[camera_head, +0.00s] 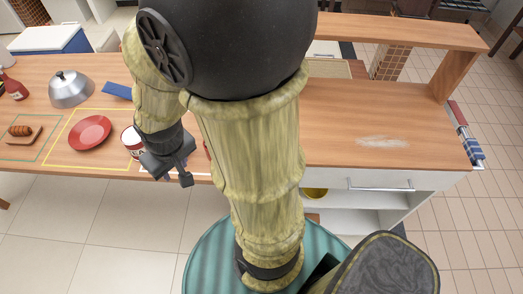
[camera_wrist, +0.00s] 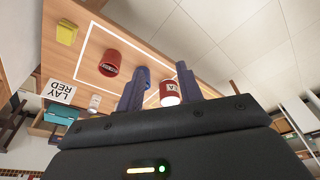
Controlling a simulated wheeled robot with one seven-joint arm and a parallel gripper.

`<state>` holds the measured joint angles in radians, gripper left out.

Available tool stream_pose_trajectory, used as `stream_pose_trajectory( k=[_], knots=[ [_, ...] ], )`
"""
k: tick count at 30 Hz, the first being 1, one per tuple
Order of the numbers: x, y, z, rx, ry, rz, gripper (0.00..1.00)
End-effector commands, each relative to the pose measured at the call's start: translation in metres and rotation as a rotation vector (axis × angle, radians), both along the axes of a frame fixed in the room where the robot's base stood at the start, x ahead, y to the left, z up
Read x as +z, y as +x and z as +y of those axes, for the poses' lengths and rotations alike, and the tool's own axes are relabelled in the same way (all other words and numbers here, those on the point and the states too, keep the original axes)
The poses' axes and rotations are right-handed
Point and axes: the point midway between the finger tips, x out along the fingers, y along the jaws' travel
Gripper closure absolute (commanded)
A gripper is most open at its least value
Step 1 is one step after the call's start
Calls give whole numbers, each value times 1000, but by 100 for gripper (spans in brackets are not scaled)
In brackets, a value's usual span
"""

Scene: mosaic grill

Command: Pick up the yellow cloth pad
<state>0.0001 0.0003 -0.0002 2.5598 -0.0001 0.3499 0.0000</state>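A small yellow block-like thing, likely the yellow cloth pad (camera_wrist: 66,32), lies on the wooden counter at the upper left of the wrist view. I cannot make out its cloth texture. I do not see it on the counter in the head view, where my arm covers the middle. My gripper (camera_head: 172,172) hangs at the counter's front edge, beside a red-and-white can. In the wrist view my gripper (camera_wrist: 160,70) has its two fingers apart with nothing held between them. The yellow thing is well off to the left of the fingers.
The can (camera_head: 131,141) stands near the gripper; a red container (camera_wrist: 110,62) and a blue item (camera_wrist: 145,75) are nearby. A red plate (camera_head: 90,132), metal dome (camera_head: 71,89) and hot dog (camera_head: 20,131) occupy the counter's left. The right counter (camera_head: 345,110) is mostly clear, with a whitish smear.

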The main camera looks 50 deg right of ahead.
Motion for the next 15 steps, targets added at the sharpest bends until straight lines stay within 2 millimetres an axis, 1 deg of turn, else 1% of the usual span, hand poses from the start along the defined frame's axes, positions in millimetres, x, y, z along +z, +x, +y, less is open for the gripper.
stream_pose_trajectory(
  k=[11,15],
  knots=[
    [0,0,0,0,0,0,64],
    [-2,2,-3,-31,4,3,36]
  ],
)
